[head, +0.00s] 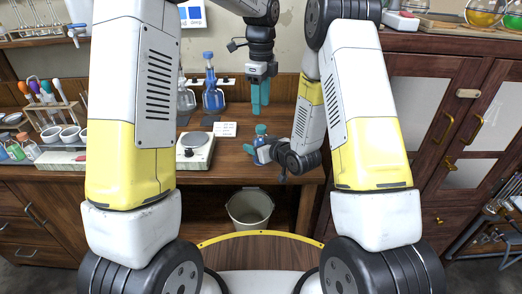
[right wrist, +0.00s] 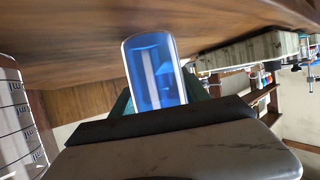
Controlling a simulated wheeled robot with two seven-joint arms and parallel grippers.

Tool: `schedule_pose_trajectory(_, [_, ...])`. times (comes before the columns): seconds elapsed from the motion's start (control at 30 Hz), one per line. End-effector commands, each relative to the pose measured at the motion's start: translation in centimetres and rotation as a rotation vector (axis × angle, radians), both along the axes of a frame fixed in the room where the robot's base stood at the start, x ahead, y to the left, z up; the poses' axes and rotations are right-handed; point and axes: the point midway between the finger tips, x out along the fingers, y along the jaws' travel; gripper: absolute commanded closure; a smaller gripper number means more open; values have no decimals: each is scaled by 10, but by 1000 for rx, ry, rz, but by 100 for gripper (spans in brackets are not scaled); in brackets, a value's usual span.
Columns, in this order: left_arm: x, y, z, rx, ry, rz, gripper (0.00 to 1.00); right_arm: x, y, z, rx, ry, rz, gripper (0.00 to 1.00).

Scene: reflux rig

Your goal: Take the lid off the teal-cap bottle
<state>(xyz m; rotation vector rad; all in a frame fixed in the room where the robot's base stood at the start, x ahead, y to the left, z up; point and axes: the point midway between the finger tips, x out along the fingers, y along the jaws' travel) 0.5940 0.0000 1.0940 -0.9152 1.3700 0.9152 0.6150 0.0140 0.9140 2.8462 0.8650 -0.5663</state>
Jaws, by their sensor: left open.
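The teal-cap bottle (head: 261,139) is small and blue, near the front edge of the bench in the head view. Its lid (head: 261,129) is on top. My right gripper (head: 255,150) reaches it from the side and hides part of its body. In the right wrist view the clear bottle with blue contents (right wrist: 155,70) sits between the teal fingers, which appear closed on both its sides. The lid cannot be made out there. My left gripper (head: 260,104) points down, open and empty, above and slightly behind the lid, apart from it.
A hotplate (head: 196,146) stands left of the bottle, with a small white card (head: 225,129) behind it. A blue flask (head: 212,98) stands further back. A bin (head: 250,207) stands below the bench.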

Motion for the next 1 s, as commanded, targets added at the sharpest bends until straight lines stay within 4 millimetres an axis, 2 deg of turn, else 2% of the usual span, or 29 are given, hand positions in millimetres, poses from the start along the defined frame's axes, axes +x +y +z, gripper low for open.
schedule_pose_trajectory(0.03, [0, 0, 0, 0, 0, 0, 52, 0, 0, 0, 0, 0, 0, 64])
schedule_pose_trajectory(0.2, [0, 0, 0, 0, 0, 0, 52, 0, 0, 0, 0, 0, 0, 98])
schedule_pose_trajectory(0.23, [0, 0, 0, 0, 0, 0, 52, 0, 0, 0, 0, 0, 0, 100])
schedule_pose_trajectory(0.43, [0, 0, 0, 0, 0, -13, 52, 0, 0, 0, 0, -1, -1, 100])
schedule_pose_trajectory(0.57, [0, 0, 0, 0, 0, -121, 52, 0, 0, 0, 0, -1, -1, 100])
schedule_pose_trajectory(1.0, [0, 0, 0, 0, 1, -948, 52, 0, 0, 1, 0, -1, -1, 100])
